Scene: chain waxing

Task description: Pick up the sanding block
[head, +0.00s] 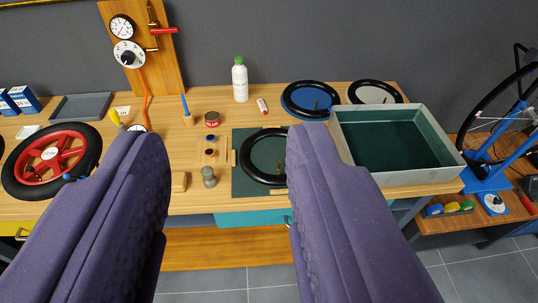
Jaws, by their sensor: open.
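My gripper (226,135) shows as two large purple fingers in the foreground. They are wide apart with nothing between them, and the workbench shows through the gap. A small tan block (180,181) lies near the bench's front edge, just right of the left finger in the picture. It looks like the sanding block, but it is too small to be sure. The fingers are not touching it. A grey knobbed piece (209,177) stands to its right.
A green mat (243,187) holds a black tyre ring (251,176). A large green-lined tray (345,132) stands right. A red-hubbed wheel (50,152) lies left. A white bottle (240,82), a red tin (211,119) and a gauge board (145,75) are farther back.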

